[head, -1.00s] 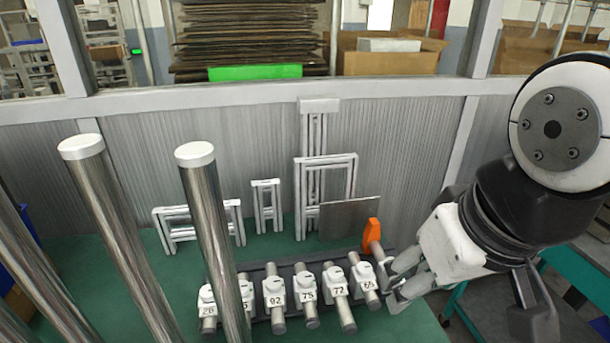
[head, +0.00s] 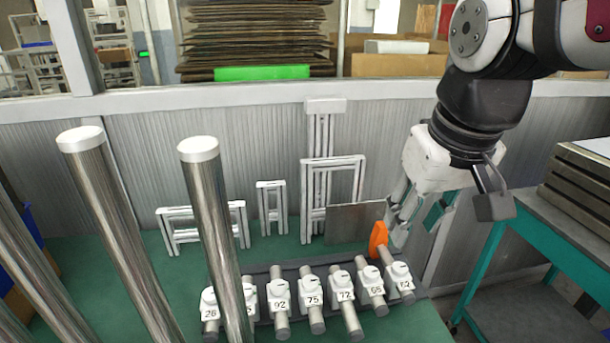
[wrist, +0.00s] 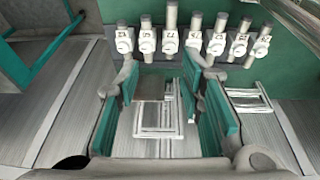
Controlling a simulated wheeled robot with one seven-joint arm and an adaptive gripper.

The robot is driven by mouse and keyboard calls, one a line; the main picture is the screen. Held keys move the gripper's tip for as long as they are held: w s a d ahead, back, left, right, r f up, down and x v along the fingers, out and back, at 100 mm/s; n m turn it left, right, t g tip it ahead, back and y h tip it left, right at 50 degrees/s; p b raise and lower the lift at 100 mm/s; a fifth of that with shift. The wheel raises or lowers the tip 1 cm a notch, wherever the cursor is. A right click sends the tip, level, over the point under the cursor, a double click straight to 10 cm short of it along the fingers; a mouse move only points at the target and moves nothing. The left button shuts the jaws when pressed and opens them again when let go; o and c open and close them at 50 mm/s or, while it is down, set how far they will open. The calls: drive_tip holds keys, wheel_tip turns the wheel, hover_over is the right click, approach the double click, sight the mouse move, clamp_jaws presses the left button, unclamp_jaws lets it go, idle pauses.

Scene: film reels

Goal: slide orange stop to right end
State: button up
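The orange stop (head: 378,238) stands upright at the back of the dark rail (head: 262,270), near its right end. It is behind the rollers with white tags 68 (head: 371,282) and 62 (head: 400,275). My gripper (head: 418,222) is beside the stop on its right and points down. Its fingers are apart with nothing between them; I cannot tell if the near finger touches the stop. In the wrist view my gripper (wrist: 160,90) also shows spread fingers. The stop is not visible there, perhaps hidden by a finger.
Several tagged rollers lie across the rail on the green table (head: 180,275). A grey plate (head: 352,224) and white frames (head: 330,185) stand behind. Tall metal tubes (head: 215,240) rise at left. A teal cart (head: 560,225) with stacked slabs is at right.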

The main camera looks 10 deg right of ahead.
drive_tip(key=w+d+f+g+b, duration=0.1)
drive_tip(key=w+d+b, duration=0.15)
drive_tip(key=w, duration=0.85)
drive_tip(key=g+b, duration=0.2)
drive_tip(key=b, duration=0.1)
hover_over(382, 225)
wheel_tip(382, 225, down, 16)
wheel_tip(382, 225, down, 14)
drive_tip(key=shift+r, duration=0.2)
clamp_jaws()
drive_tip(key=shift+d, duration=0.1)
